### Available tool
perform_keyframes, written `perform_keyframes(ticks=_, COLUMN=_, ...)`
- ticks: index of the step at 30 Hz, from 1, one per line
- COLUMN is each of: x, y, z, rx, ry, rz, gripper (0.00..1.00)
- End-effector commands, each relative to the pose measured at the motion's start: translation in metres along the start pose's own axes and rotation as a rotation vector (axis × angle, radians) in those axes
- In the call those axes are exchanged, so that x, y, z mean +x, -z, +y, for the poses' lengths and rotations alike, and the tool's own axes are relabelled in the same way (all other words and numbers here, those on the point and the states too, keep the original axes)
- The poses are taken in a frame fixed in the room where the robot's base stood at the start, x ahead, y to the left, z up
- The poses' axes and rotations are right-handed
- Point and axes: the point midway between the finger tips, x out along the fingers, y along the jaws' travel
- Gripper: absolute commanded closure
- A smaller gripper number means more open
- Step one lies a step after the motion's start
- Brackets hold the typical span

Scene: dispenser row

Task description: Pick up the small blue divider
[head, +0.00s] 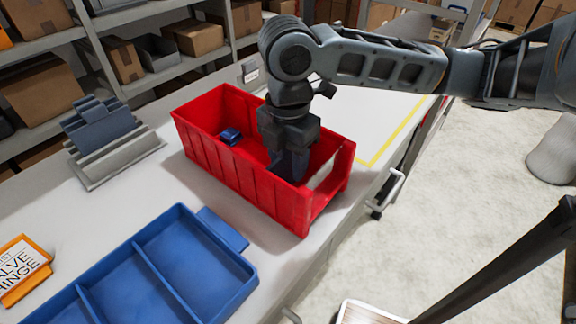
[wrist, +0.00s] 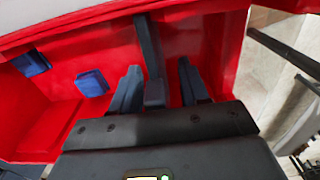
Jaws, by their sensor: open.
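My gripper (wrist: 160,88) reaches down inside the red bin (head: 228,166), towards its right end, with its fingers apart. In the wrist view, a narrow dark blue-grey upright piece (wrist: 148,45) stands in the gap between the fingers, seen nearly edge-on. I cannot tell whether it is the small blue divider or whether a finger touches it. Two small blue pieces lie in the bin left of the fingers, one nearer (wrist: 92,83) and one farther (wrist: 30,63). In the head view, a small blue piece (head: 231,136) shows left of my gripper, which hides part of the bin's inside.
A blue tray (head: 205,212) with compartments lies in front of the bin. A grey slotted stand (head: 118,158) with a blue-grey plate (head: 100,124) is to the left. An orange-edged label card (head: 22,268) lies at lower left. The bin walls stand close around my gripper.

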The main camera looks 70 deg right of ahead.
Motion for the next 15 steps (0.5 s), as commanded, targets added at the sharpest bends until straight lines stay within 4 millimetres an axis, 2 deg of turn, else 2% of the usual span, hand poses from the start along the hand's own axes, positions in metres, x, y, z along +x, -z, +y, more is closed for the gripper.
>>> perform_keyframes(ticks=2, x=-0.0002, y=0.0000, z=0.0000, rx=0.000, ry=0.000, rz=0.000, gripper=0.60)
perform_keyframes(ticks=15, x=-0.0003, y=0.0000, z=0.0000, rx=0.000, ry=0.000, rz=0.000, gripper=1.00)
